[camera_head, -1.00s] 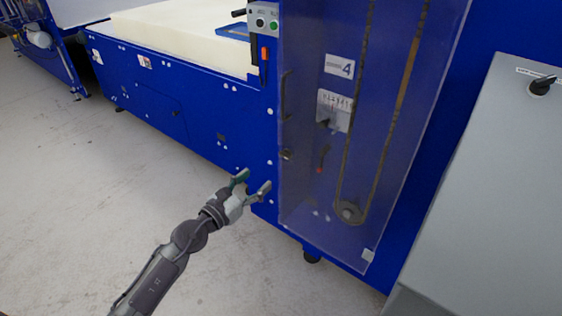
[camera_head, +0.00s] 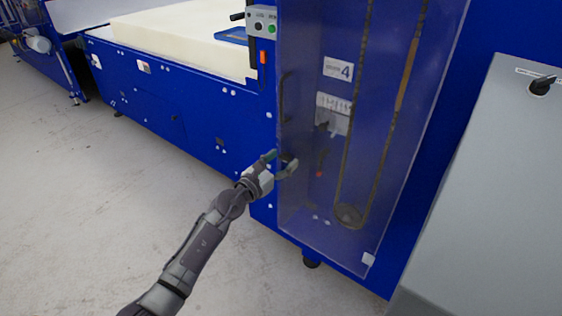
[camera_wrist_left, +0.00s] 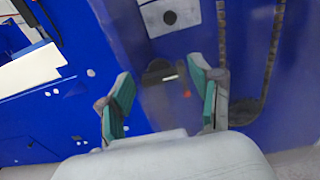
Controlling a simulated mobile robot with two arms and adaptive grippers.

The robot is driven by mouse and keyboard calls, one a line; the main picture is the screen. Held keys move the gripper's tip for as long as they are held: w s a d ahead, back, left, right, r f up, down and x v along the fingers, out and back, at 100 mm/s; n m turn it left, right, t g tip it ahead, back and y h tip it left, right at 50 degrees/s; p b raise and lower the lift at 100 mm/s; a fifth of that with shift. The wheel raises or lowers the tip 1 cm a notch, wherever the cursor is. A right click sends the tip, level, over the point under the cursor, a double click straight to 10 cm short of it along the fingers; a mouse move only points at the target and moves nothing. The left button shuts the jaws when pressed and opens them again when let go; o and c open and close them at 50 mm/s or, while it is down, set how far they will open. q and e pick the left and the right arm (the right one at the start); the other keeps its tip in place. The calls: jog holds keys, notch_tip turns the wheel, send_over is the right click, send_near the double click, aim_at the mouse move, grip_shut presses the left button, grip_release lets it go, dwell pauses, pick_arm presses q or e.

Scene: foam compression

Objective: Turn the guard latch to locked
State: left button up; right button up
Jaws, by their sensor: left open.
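The guard latch (camera_wrist_left: 160,72) is a small dark fitting with a silvery part at the left edge of the clear guard (camera_head: 318,205). In the wrist view it lies ahead, between my fingertips. In the head view it is mostly hidden by my fingers. My left gripper (camera_head: 281,161) is open at the latch, and its green-padded fingers (camera_wrist_left: 160,76) are spread either side of it. I cannot tell whether they touch it. The latch's exact turn is too small to read. My right gripper is in neither view.
Behind the guard are a belt on a pulley (camera_head: 348,215), a scale plate (camera_head: 333,113) and a red-tipped lever (camera_head: 321,163). A dark handle (camera_head: 286,97) sits above the latch. A grey cabinet (camera_head: 480,210) stands at the right. The floor at left is clear.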

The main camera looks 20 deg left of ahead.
pick_arm(q)
jog(key=c, duration=1.2)
jog(key=shift+o, duration=0.2)
jog(key=n+p, duration=0.2)
jog(key=n, duration=0.1)
jog(key=shift+r+n, duration=0.1)
jog(key=shift+n, duration=0.2)
jog(key=n+p, duration=0.2)
jog(key=n, duration=0.2)
jog(key=shift+n, duration=0.3)
jog(key=n+p, duration=0.1)
jog(key=n, duration=0.4)
jog(key=shift+p, duration=0.4)
jog(key=shift+n+p, duration=0.65)
jog(key=shift+n, duration=1.75)
